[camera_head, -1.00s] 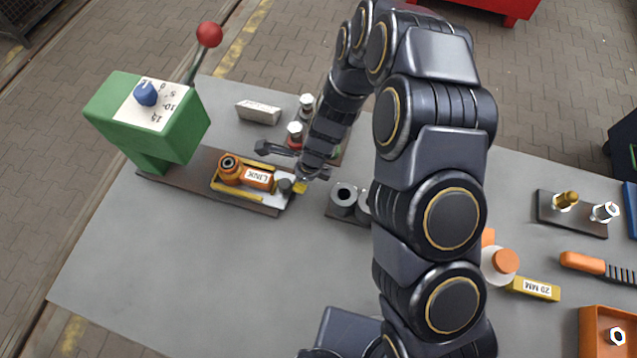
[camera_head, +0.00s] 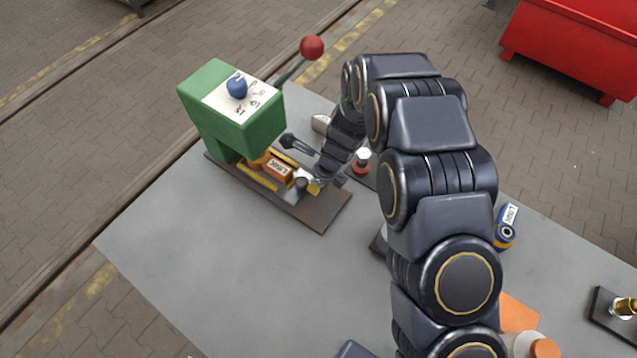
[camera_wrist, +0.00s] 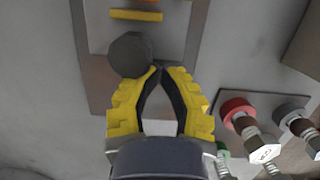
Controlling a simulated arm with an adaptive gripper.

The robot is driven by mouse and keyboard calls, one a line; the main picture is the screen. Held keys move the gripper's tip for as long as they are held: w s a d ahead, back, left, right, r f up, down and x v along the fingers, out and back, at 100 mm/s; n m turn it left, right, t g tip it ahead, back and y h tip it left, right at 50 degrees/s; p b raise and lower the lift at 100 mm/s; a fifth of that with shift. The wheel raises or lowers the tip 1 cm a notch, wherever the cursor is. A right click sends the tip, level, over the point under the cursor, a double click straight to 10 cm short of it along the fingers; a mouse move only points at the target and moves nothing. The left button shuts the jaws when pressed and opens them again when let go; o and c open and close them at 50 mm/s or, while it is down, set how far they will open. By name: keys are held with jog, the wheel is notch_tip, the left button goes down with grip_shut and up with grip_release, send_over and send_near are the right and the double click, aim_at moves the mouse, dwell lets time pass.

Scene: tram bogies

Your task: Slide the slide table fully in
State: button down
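The slide table (camera_head: 288,195) lies on a long brown base plate (camera_head: 322,211), its inner part under the green press head (camera_head: 236,122). It carries yellow rails (camera_head: 258,179) and an orange part labelled LINK (camera_head: 278,168), partly hidden by the head. A dark round knob (camera_head: 301,184) stands at its outer end. My gripper (camera_head: 317,187) is at this outer end, partly hidden by my arm. In the wrist view my gripper's yellow fingers (camera_wrist: 162,70) meet almost tip to tip, with nothing seen between them. The knob (camera_wrist: 130,55) is just ahead and left of the tips, seemingly touching.
A lever with a red ball (camera_head: 312,47) rises behind the press. In the wrist view, bolts with a red collar (camera_wrist: 237,108) and a grey collar (camera_wrist: 290,112) stand close on the right. The grey bench (camera_head: 220,255) is clear in front of the base plate.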

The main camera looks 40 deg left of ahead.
jog(key=v, duration=0.9)
jog(key=shift+r, duration=0.3)
jog(key=shift+d, duration=0.1)
jog(key=s+d+r+n, duration=0.2)
jog(key=d+r+n, duration=0.6)
jog(key=d+r, duration=0.6)
jog(key=s+d+r+n+g+h, duration=0.1)
jog(key=s+d+r+n, duration=0.1)
jog(key=s+d+n, duration=0.3)
jog(key=s+d+r+n+h, duration=0.1)
jog(key=s+d+r+n, duration=0.2)
jog(key=s+d, duration=0.7)
jog(key=d+n, duration=0.2)
jog(key=shift+s+d+r+g+h, duration=0.3)
jog(key=shift+s+r+g+h, duration=0.05)
jog(key=shift+s+g+h, duration=0.05)
